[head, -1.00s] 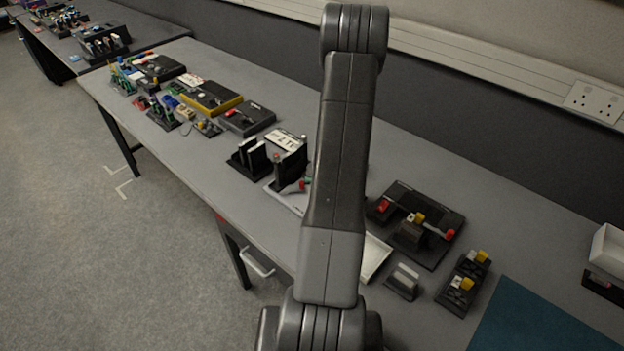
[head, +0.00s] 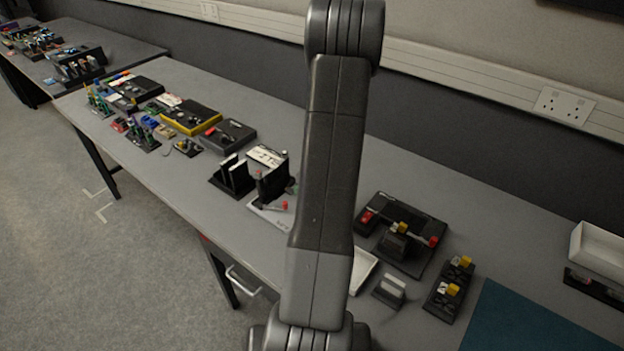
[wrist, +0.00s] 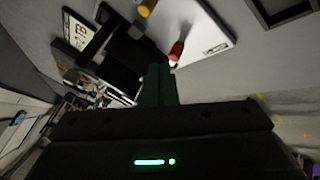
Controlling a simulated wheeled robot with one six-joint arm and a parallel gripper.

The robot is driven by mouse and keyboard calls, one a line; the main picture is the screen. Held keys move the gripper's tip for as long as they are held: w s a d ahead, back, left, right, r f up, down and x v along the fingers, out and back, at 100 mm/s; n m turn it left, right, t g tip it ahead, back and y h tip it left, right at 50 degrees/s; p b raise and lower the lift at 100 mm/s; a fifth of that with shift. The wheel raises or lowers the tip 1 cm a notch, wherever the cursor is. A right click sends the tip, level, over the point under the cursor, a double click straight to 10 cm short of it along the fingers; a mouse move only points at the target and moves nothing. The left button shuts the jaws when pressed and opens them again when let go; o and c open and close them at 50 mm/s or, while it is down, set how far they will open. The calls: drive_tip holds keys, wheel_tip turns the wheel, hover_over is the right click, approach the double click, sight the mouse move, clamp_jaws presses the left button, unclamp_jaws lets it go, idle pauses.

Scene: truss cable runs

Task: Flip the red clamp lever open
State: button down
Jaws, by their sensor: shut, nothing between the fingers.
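A red-tipped lever (wrist: 176,51) shows in the wrist view on a white plate (wrist: 205,30), just beyond my fingertips. I take it for the red clamp lever; whether the fingers touch it I cannot tell. In the head view a red tip (head: 284,205) shows on the white plate (head: 262,207), left of my arm. My gripper (wrist: 160,72) is shut and empty, its dark fingers together at the middle of the wrist view. In the head view my arm hides most of the gripper. A yellow knob (wrist: 147,8) stands near the lever.
A black block with a lettered plate (head: 266,156) and a slotted black holder (head: 232,177) stand close by the white plate. A black board (head: 419,213) with other red handles lies right of my arm. A teal mat (head: 540,325) lies at the right front. The bench's back strip is clear.

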drive_tip(key=p+v, duration=0.1)
drive_tip(key=v, duration=0.6)
drive_tip(key=shift+w+d, duration=0.2)
drive_tip(key=shift+d, duration=0.25)
drive_tip(key=shift+f, duration=0.15)
